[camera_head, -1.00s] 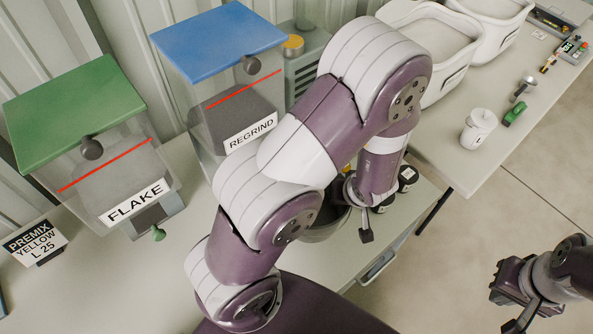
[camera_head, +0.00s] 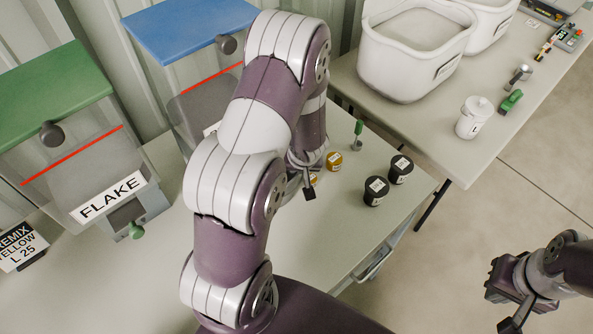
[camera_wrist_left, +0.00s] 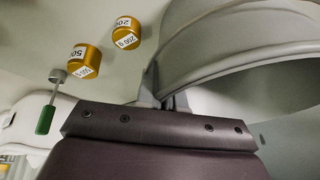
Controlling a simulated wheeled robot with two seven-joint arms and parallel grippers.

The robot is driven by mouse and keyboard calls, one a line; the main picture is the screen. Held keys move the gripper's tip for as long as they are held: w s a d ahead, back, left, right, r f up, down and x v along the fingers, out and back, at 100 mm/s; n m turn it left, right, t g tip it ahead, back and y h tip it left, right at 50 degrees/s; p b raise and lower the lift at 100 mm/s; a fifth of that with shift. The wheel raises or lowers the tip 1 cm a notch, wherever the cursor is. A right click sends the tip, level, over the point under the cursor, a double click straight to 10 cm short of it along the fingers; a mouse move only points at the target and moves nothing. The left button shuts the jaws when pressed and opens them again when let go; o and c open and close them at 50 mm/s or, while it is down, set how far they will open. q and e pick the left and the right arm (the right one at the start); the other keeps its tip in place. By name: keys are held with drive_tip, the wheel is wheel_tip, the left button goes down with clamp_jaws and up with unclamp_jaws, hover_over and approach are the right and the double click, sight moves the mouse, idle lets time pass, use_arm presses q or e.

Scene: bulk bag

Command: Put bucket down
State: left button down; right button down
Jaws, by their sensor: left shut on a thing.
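The bucket is a grey pail with a curved rim (camera_wrist_left: 235,55), filling the right of the left wrist view. My left gripper (camera_wrist_left: 172,100) is shut on its near edge. In the head view my left gripper (camera_head: 302,185) is partly hidden, and the bucket is hidden behind my left arm. Whether the bucket touches the table (camera_head: 335,225) cannot be told. My right gripper (camera_head: 508,292) hangs at the lower right over the floor, away from the table; its jaw opening is unclear.
Yellow pots (camera_head: 334,161), black pots (camera_head: 376,191) and a green-handled tool (camera_head: 357,134) stand right of my left arm. The FLAKE hopper (camera_head: 75,165) and blue-lidded hopper (camera_head: 190,30) stand left and behind. A white tub (camera_head: 410,70) is on the other table.

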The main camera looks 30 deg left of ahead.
use_arm(q)
drive_tip(key=shift+a, duration=0.2)
drive_tip(key=shift+d+f, duration=0.1)
drive_tip(key=shift+d, duration=0.05)
drive_tip(key=c, duration=1.3)
unclamp_jaws()
drive_tip(key=shift+o, duration=0.2)
